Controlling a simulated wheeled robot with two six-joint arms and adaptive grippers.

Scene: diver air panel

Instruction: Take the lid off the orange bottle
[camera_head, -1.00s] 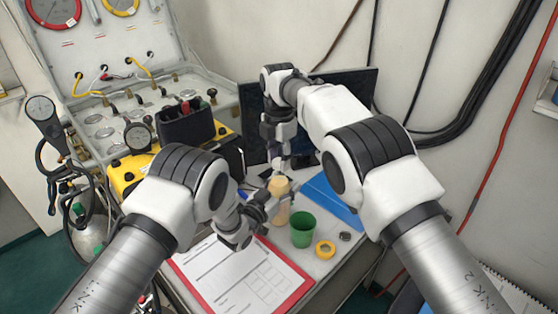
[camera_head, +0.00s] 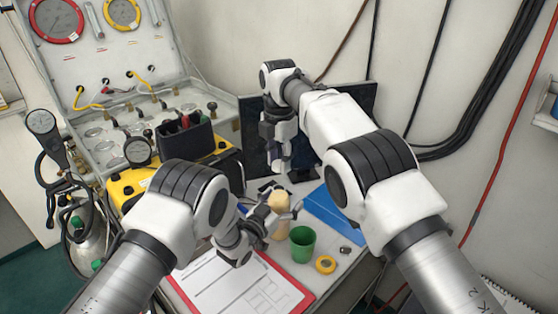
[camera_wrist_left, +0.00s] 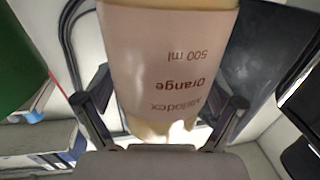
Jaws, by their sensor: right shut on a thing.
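The orange bottle (camera_head: 280,222), pale with a tan top, stands upright on the table. In the left wrist view the bottle (camera_wrist_left: 165,65) fills the middle, its label reading "Orange 500 ml" upside down. My left gripper (camera_head: 279,213) is low at the bottle, its fingers spread on either side of it. The fingers also show in the left wrist view (camera_wrist_left: 168,105), with the bottle between them. My right gripper (camera_head: 281,165) points down above and behind the bottle, clear of it. It is shut on the lid, which the fingers mostly hide.
A green cup (camera_head: 302,244), a yellow ring (camera_head: 325,264) and a small dark piece (camera_head: 346,250) stand right of the bottle. A red-edged clipboard (camera_head: 298,284) lies in front, a blue folder (camera_head: 333,215) behind right. The air panel case (camera_head: 120,115) is at the left.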

